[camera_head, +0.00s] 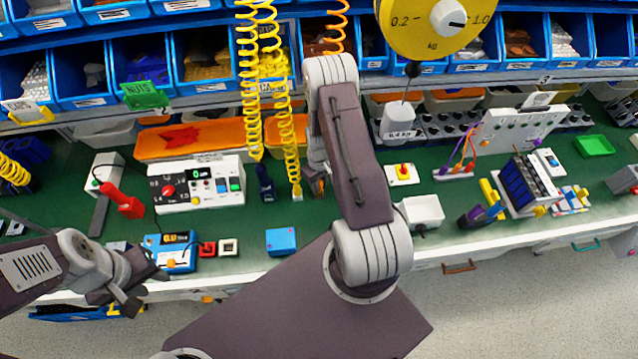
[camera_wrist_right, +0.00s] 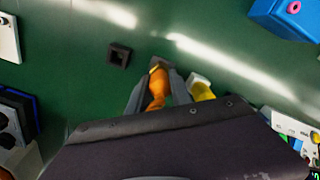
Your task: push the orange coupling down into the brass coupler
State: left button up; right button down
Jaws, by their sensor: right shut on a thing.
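The orange coupling (camera_wrist_right: 157,88) is between the fingers of my right gripper (camera_wrist_right: 160,85) in the right wrist view. The gripper is shut on it. A small brass-coloured patch (camera_wrist_right: 155,69) shows at the fingertips, but I cannot tell whether it is the brass coupler or how the two meet. In the head view my right gripper (camera_head: 318,187) is low over the green bench, largely hidden by my forearm, with a bit of orange beside it. My left gripper (camera_head: 128,297) is at the lower left, away from these parts; its opening is unclear.
A dark square block with a hole (camera_wrist_right: 118,56) lies beside the fingertips. A yellow part (camera_wrist_right: 201,89) stands close on the other side. A blue box (camera_head: 281,241) is near the bench's front edge. Yellow coiled hoses (camera_head: 250,90) hang left of my right arm.

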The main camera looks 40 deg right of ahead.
jog(key=shift+f+b, duration=0.3)
jog(key=shift+f, duration=0.1)
dwell(0.3)
jog(key=c, duration=1.1)
grip_release()
notch_tip(320, 180, up, 9)
jog(key=shift+r+b, duration=0.1)
jog(key=shift+b, duration=0.5)
